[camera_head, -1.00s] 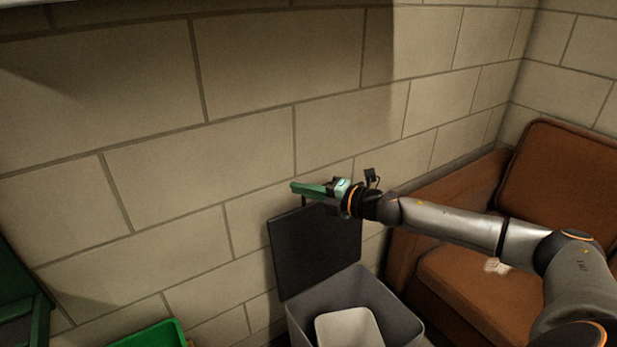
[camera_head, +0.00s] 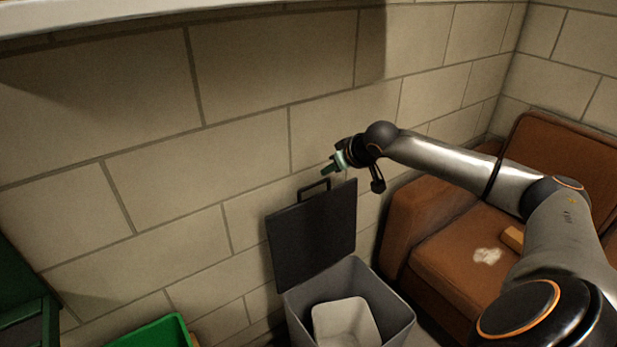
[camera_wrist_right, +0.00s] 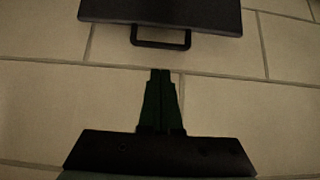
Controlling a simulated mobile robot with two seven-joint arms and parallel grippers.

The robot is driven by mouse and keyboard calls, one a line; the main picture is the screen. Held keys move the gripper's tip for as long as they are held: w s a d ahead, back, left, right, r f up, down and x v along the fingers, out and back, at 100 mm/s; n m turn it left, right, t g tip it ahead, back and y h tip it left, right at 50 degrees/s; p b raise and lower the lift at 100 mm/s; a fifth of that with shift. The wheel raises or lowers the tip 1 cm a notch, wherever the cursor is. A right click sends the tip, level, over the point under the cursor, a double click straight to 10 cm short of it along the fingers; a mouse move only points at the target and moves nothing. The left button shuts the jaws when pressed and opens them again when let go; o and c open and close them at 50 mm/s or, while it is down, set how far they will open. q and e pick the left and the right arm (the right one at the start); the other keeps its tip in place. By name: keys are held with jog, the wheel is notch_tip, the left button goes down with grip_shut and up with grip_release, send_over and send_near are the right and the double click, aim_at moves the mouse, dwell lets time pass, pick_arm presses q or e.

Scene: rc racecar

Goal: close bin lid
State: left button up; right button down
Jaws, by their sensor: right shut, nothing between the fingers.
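The grey bin (camera_head: 384,302) stands against the wall with a light inner container (camera_head: 345,325) inside it. Its dark lid (camera_head: 313,236) is open and stands upright at the back of the bin, with a loop handle (camera_head: 314,189) on its top edge. My right gripper (camera_head: 327,170) is shut and empty, just above and beside the handle, near the wall. In the right wrist view, the shut fingers (camera_wrist_right: 161,75) point toward the handle (camera_wrist_right: 160,40) and the lid (camera_wrist_right: 165,14), with a gap between them. My left gripper is not in view.
A brown leather sofa (camera_head: 432,262) stands right of the bin, with a pale patch and a small orange-brown block (camera_head: 512,238) on its seat. A green container (camera_head: 153,335) is at the bottom left. A block wall (camera_head: 240,140) runs close behind the bin.

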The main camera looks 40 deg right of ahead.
jog(key=b+x, duration=0.2)
jog(key=x, duration=0.8)
jog(key=shift+s, duration=0.2)
